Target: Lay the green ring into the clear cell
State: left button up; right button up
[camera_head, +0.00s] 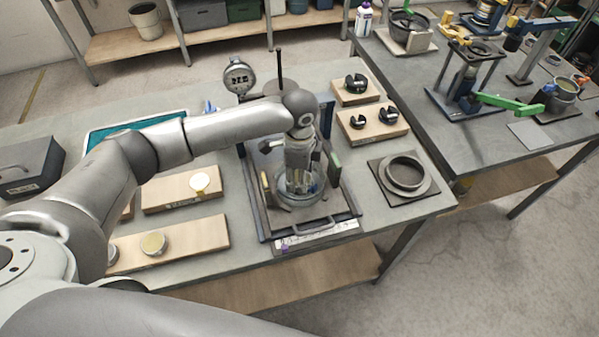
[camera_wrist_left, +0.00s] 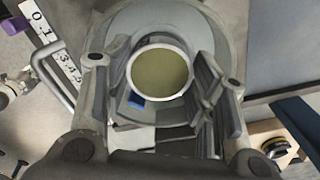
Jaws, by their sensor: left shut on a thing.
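My left gripper (camera_head: 300,185) points down over the round clear cell (camera_head: 303,203) on the dark tray. In the left wrist view the gripper (camera_wrist_left: 160,85) is shut on a round ring (camera_wrist_left: 133,72) with a pale rim and an olive-green filling. The ring is between the two fingers, with the wide grey rim of the cell (camera_wrist_left: 185,14) around and behind it. I cannot tell whether the ring touches the cell's floor. In the head view the fingers mostly hide the ring. My right gripper is not in view.
The tray (camera_head: 338,222) has a raised frame and handle. Wooden boards (camera_head: 212,231) with pale-rimmed discs lie left; boards with black pieces (camera_head: 371,132) lie right. A metal ring (camera_head: 405,186) sits on a dark plate. A dial gauge (camera_head: 238,77) stands behind.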

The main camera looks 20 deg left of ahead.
pick_arm(q)
jog(key=o, duration=1.2)
notch_tip(320, 180, up, 12)
jog(key=shift+s+f, duration=0.1)
